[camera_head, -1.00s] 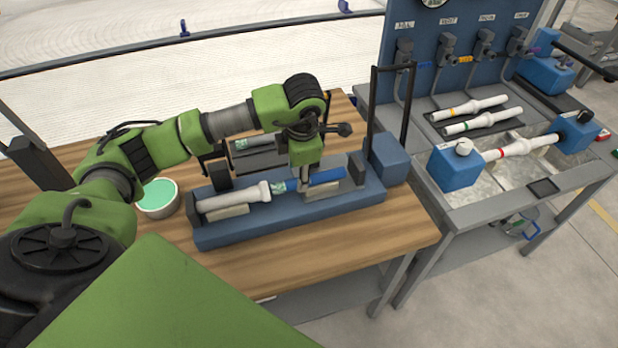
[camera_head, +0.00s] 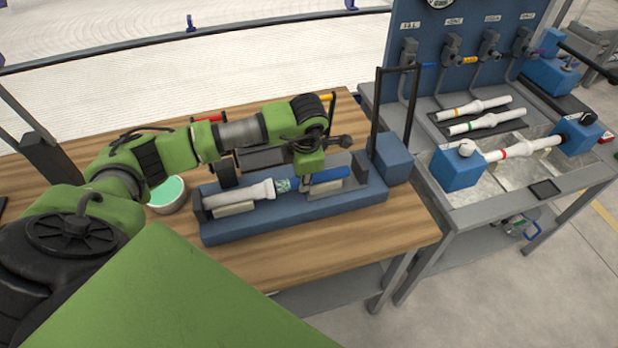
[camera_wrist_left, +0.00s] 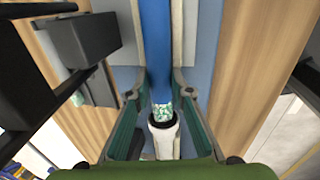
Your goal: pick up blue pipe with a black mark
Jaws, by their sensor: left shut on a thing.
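A blue pipe (camera_head: 328,177) lies in the right part of a blue fixture (camera_head: 275,224) on the wooden table. Its patterned teal-white end (camera_head: 284,185) meets the mouth of a white pipe (camera_head: 240,194) lying to its left. My left gripper (camera_head: 306,185) is down over the blue pipe near that end and shut on it. In the left wrist view the blue pipe (camera_wrist_left: 157,45) runs between the two fingers (camera_wrist_left: 160,90), with the white pipe's dark-rimmed mouth (camera_wrist_left: 163,120) below. I cannot make out a black mark. My right gripper is not in view.
A black upright frame (camera_head: 412,110) and a blue block (camera_head: 392,158) stand at the fixture's right end. A bowl with teal contents (camera_head: 167,195) is at left. The right bench holds white pipes (camera_head: 480,124) and blue clamps (camera_head: 457,167). The table front is bare.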

